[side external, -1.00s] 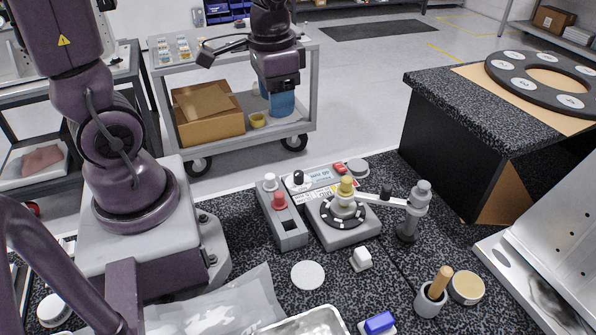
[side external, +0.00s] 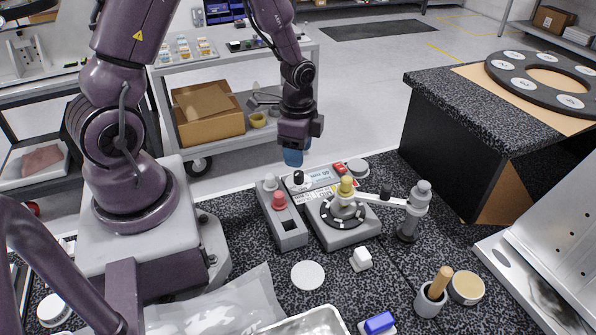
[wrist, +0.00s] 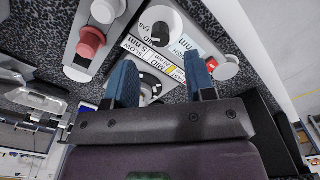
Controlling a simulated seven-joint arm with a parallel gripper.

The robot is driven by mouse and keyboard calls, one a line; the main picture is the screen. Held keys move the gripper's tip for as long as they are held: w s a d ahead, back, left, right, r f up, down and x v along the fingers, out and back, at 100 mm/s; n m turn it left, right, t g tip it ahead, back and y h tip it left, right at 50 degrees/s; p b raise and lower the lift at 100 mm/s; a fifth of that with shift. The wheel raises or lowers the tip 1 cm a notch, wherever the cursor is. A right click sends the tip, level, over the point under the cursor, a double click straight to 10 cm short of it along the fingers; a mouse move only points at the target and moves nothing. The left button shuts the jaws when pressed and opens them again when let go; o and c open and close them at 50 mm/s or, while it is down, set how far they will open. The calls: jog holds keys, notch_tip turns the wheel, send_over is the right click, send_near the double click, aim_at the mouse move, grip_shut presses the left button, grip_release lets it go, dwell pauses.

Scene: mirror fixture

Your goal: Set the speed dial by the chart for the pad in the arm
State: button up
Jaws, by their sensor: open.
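The speed dial, a black knob on a white disc (side external: 298,178), stands at the back left of the grey polishing unit; it also shows in the wrist view (wrist: 160,26). Next to it lies the printed chart (side external: 320,194), whose wrist-view text (wrist: 150,47) includes "SLOW", "MID" and "5 nm".
A control box with a red button (side external: 279,199) and a white knob sits left of the unit. A cart (side external: 225,150) stands behind.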

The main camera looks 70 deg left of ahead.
aim_at(298, 173)
notch_tip(298, 173, down, 6)
jog(key=shift+f, duration=0.2)
grip_shut()
